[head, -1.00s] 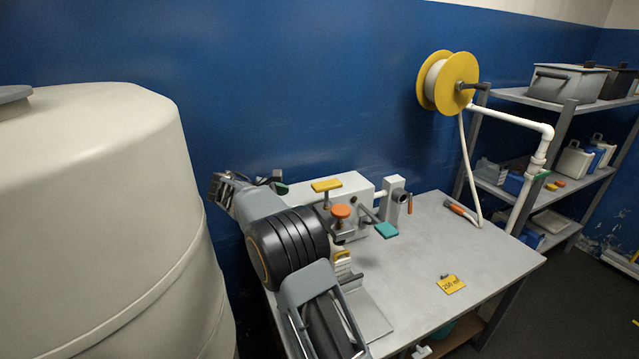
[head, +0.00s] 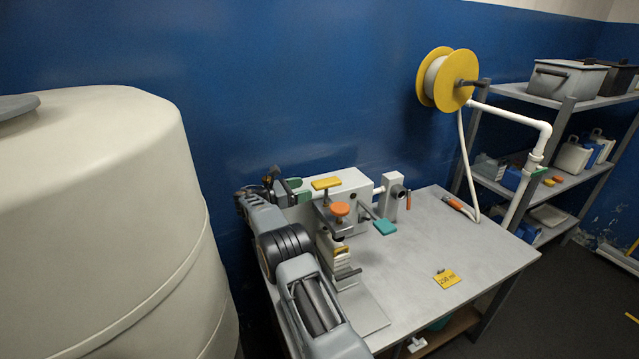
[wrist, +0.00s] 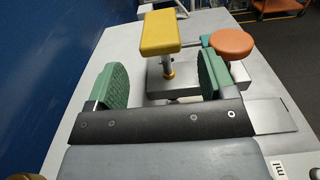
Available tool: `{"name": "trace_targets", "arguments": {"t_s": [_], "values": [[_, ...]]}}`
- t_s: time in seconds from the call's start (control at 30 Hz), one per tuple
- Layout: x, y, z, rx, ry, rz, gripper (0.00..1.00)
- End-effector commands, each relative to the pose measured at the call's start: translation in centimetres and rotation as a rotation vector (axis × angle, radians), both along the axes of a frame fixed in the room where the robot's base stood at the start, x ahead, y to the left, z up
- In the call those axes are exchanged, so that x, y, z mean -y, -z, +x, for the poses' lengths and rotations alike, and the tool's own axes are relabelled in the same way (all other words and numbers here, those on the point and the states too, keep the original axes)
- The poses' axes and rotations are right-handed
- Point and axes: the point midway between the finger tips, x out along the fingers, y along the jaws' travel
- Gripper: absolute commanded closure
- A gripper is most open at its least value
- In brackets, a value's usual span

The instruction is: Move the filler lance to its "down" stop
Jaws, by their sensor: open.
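The filler is a grey box (head: 342,193) at the back of the steel bench. Its fittings are a yellow block handle (head: 326,184), a round orange knob (head: 340,208) and a teal handle (head: 385,227) on a rod. I cannot tell for sure which of them belongs to the lance. In the wrist view the yellow handle (wrist: 161,32) lies ahead, just beyond the fingertips, and the orange knob (wrist: 232,43) is to its right. My gripper (wrist: 162,72) is open and empty, with green pads apart, left of the filler in the head view (head: 285,186).
A large cream tank (head: 110,230) stands close on the left. The bench's right part (head: 470,250) is mostly clear, with a yellow label (head: 447,278) and an orange-handled hose end (head: 460,207). A yellow reel (head: 447,80) hangs on the blue wall; shelves (head: 560,100) stand at right.

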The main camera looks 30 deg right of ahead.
Motion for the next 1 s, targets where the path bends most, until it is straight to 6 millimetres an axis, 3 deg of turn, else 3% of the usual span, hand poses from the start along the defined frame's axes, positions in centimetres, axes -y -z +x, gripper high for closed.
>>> {"name": "trace_targets", "arguments": {"t_s": [0.2, 0.4, 0.87, 1.0], "values": [[3.7, -0.2, -0.6, -0.001, 0.001, 0.001, 0.23], [5.8, 0.0, -0.8, -0.001, 0.000, 0.001, 0.23], [6.6, 0.1, -0.9, 0.000, -0.002, 0.002, 0.23], [6.6, 0.1, -0.9, 0.000, -0.001, 0.002, 0.35]]}}
